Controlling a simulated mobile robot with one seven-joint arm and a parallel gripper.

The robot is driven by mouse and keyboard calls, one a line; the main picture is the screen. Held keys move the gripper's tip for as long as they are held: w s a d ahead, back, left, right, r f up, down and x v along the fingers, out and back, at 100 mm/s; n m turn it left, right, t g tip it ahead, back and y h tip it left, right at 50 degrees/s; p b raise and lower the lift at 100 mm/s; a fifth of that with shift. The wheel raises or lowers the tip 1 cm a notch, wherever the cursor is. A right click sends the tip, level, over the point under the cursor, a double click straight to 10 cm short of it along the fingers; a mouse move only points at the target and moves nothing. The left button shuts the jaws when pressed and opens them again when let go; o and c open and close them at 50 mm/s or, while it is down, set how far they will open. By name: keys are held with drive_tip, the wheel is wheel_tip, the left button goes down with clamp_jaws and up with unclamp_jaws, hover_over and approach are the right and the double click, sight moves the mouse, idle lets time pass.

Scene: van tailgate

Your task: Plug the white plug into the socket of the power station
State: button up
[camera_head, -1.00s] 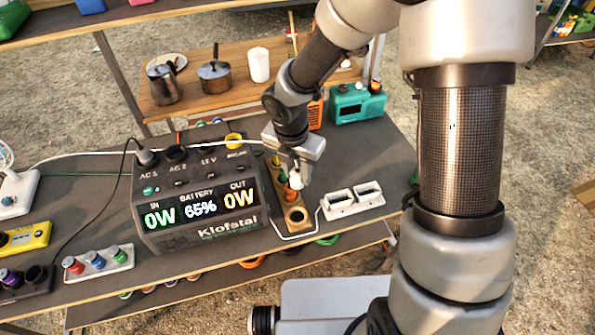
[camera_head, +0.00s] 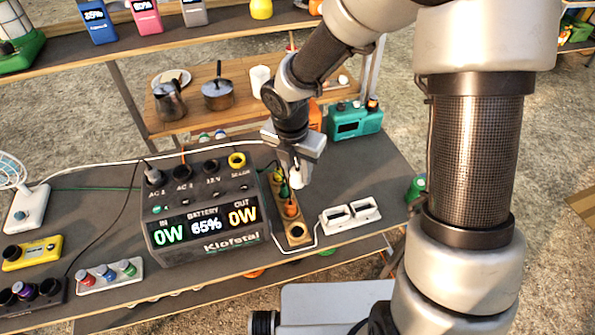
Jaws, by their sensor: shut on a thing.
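The power station (camera_head: 205,223) is a dark grey box with a lit display, left of my gripper. My gripper (camera_head: 297,171) is shut on the white plug (camera_head: 298,181), above the wooden holder and right of the station. The fingers partly hide the plug. The plug is apart from the station.
The wooden holder (camera_head: 297,232) has coloured pieces and an empty hole at its near end. A white double block (camera_head: 350,215) lies right of it. A teal radio (camera_head: 355,122) stands behind. A white cable (camera_head: 110,163) runs behind the station.

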drive_tip(key=w+a, duration=0.3)
drive_tip(key=a, duration=0.8)
drive_tip(key=w+a, duration=0.4)
drive_tip(key=a, duration=0.7)
drive_tip(key=w+a, duration=0.3)
drive_tip(key=a, duration=0.8)
drive_tip(key=shift+w+a, duration=0.15)
drive_tip(key=shift+a, duration=0.2)
drive_tip(key=shift+f+b, duration=0.8)
drive_tip(key=shift+f, duration=1.45)
drive_tip(key=shift+f, duration=0.1)
drive_tip(key=shift+f+b, duration=0.75)
drive_tip(key=shift+f, duration=0.7)
drive_tip(key=o, duration=1.1)
